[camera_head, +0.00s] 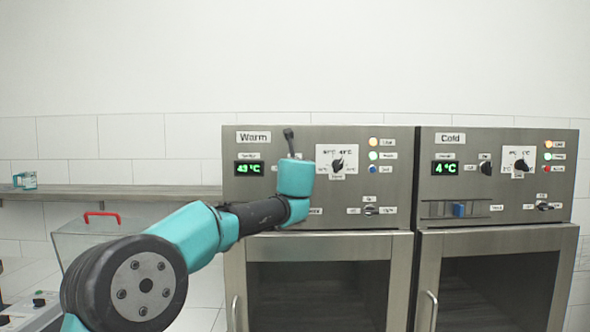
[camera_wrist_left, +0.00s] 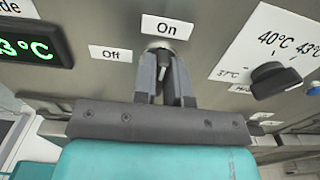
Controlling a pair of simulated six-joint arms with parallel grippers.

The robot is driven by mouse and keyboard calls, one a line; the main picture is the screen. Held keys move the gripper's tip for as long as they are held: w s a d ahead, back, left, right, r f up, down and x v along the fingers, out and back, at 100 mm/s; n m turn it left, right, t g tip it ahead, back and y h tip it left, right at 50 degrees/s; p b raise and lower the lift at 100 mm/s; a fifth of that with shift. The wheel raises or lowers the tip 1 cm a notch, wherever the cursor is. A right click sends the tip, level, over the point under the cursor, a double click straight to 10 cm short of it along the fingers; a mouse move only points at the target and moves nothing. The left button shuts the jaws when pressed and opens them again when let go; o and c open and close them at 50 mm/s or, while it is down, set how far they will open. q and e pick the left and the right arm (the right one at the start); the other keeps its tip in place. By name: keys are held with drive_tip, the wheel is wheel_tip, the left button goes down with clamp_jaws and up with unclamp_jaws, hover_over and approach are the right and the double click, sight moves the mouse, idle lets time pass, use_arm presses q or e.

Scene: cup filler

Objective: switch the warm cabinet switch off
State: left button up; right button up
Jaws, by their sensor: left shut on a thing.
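The warm cabinet (camera_head: 400,160) has a steel control panel under a "Warm" label, with a lit green display (camera_head: 249,168). Its power switch (camera_wrist_left: 159,49) shows in the left wrist view, below an "On" label (camera_wrist_left: 166,27) and right of an "Off" label (camera_wrist_left: 110,54). My left gripper (camera_wrist_left: 164,72) is shut on this switch. The fingers cover most of the knob, so I cannot tell exactly which way it points. In the head view my left wrist hides the switch and the fingers. My right gripper is not in view.
A temperature dial (camera_wrist_left: 274,79) sits close to the right of my left gripper. The cold cabinet (camera_head: 500,215) stands to the right with its own knobs and slider. A shelf (camera_head: 120,192) and a clear box with a red handle (camera_head: 101,214) are on the left.

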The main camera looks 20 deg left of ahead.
use_arm(q)
drive_tip(key=shift+n, duration=0.5)
clamp_jaws()
drive_tip(key=n, duration=0.7)
drive_tip(key=shift+a+f+n, duration=0.1)
drive_tip(key=shift+a+n, duration=0.05)
drive_tip(key=shift+n, duration=0.25)
drive_tip(key=n, duration=0.4)
drive_tip(key=shift+n, duration=0.3)
drive_tip(key=n, duration=0.4)
drive_tip(key=shift+s+f+n, duration=0.1)
drive_tip(key=shift+f+n, duration=0.05)
drive_tip(key=shift+n, duration=0.25)
drive_tip(key=o, duration=0.7)
unclamp_jaws()
